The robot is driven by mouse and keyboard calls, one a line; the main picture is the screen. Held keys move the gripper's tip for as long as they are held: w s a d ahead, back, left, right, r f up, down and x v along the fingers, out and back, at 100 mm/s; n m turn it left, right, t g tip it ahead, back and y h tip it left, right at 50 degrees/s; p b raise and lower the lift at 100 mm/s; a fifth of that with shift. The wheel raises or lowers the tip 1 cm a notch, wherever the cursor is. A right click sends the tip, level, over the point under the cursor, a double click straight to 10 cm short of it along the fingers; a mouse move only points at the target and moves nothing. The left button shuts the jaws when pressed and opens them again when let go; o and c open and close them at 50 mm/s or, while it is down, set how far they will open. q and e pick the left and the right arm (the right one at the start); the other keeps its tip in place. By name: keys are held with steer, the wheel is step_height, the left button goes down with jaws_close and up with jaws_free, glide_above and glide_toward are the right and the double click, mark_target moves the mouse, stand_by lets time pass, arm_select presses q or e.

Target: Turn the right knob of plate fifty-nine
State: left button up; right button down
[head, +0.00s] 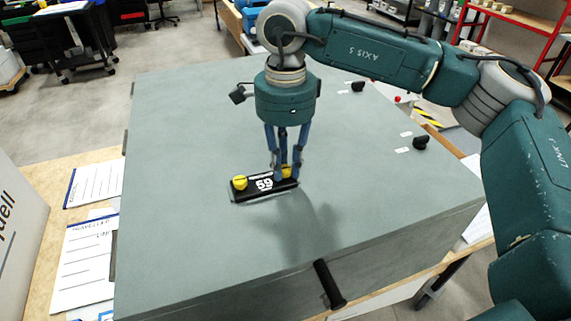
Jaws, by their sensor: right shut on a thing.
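Plate fifty-nine (264,184) is a small black plate with a white "59", lying on the grey top of a large box (190,135). Its left yellow knob (240,183) is in clear view. Its right yellow knob (287,171) is partly hidden by my right gripper's fingers. My right gripper (286,172) points straight down from above, with its blue fingers shut around the right knob. My left gripper is not in view.
Black knobs (420,143) and (358,87) sit on the right side of the box top. A black handle (329,284) sticks out at the front. Paper sheets (85,255) lie on the wooden table at left. The box top around the plate is clear.

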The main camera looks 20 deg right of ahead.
mark_target(286, 168)
steer(key=shift+r, duration=0.1)
steer(key=c, duration=1.6)
jaws_free()
steer(key=shift+o, duration=0.2)
step_height(286, 168, up, 12)
